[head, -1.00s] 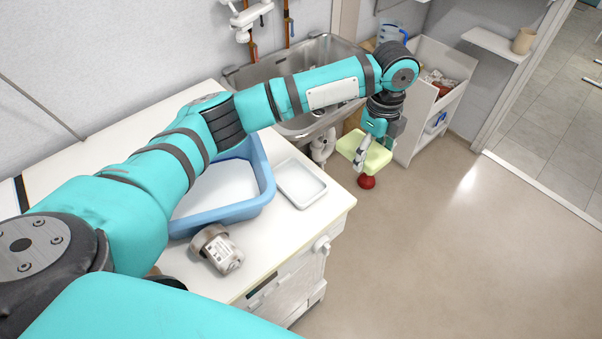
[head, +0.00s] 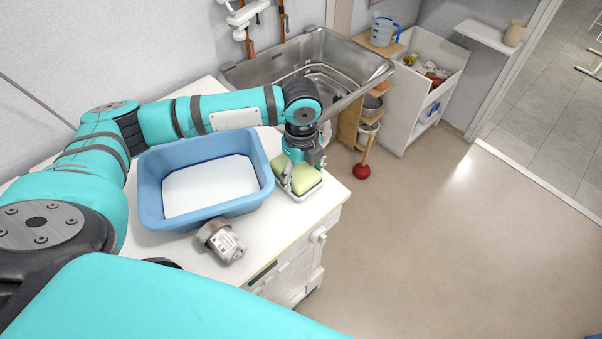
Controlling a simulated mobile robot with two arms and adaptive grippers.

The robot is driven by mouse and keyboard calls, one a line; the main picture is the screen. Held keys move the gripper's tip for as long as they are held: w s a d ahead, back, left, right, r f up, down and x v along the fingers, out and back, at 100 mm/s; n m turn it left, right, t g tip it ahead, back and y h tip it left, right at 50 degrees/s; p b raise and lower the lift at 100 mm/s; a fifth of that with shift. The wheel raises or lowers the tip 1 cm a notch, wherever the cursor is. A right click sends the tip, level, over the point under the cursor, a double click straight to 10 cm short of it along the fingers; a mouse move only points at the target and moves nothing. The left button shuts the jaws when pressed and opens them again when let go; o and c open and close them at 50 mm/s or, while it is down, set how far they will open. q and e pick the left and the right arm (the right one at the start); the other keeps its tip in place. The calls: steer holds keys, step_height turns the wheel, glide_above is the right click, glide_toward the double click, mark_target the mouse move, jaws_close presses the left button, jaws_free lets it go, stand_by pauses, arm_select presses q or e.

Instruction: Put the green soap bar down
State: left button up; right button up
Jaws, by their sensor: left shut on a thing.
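My left gripper (head: 290,180) points down and is shut on the bar. The bar is over or inside the tray; I cannot tell whether it touches the tray's bottom. The gripper and bar hide much of the tray. My right gripper is not in view.
The blue washtub (head: 155,207) stands left of the tray. A steel sink (head: 338,55) is behind. The counter's right edge is close to the tray; open floor lies beyond.

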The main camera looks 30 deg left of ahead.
mark_target(301, 173)
arm_select(q)
steer(key=shift+s+f, duration=0.25)
steer(key=shift+f, duration=0.25)
steer(key=shift+s, duration=0.15)
steer(key=shift+c, duration=0.7)
steer(key=shift+o, duration=0.7)
steer(key=shift+s+f, duration=0.25)
steer(key=shift+f, duration=0.45)
steer(key=o, duration=1.3)
steer(key=shift+f, duration=0.1)
steer(key=shift+o, duration=1.1)
steer(key=shift+w+d+f, duration=0.1)
steer(key=shift+w+f, duration=0.05)
steer(key=shift+w, duration=0.2)
step_height(301, 173, up, 14)
steer(key=b, duration=0.1)
steer(key=shift+w, duration=0.25)
steer(key=shift+f, duration=0.1)
